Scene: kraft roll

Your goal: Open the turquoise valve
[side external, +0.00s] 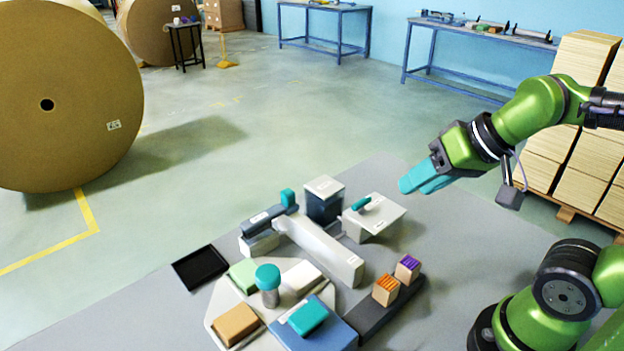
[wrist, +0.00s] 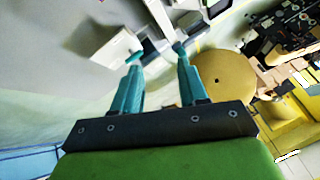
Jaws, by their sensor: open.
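Several turquoise parts are in the side view, and I cannot tell for certain which is the valve. A round turquoise knob (side external: 268,274) stands upright on a grey stem among coloured blocks. A small upright turquoise tab (side external: 288,197) sits by the dark cylinder end of a grey-white fixture (side external: 318,250). A turquoise bar handle (side external: 361,204) lies on a white box lid (side external: 384,217). A turquoise block (side external: 308,317) rests on a blue box. My gripper (side external: 408,187) is open and empty, above and right of these, touching nothing. Its spread turquoise fingers also show in the wrist view (wrist: 157,54).
A black tray (side external: 200,267) lies at left. Orange-topped (side external: 386,290) and purple-topped (side external: 407,268) blocks stand on a dark strip. Large kraft rolls (side external: 75,95) and tables are farther back.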

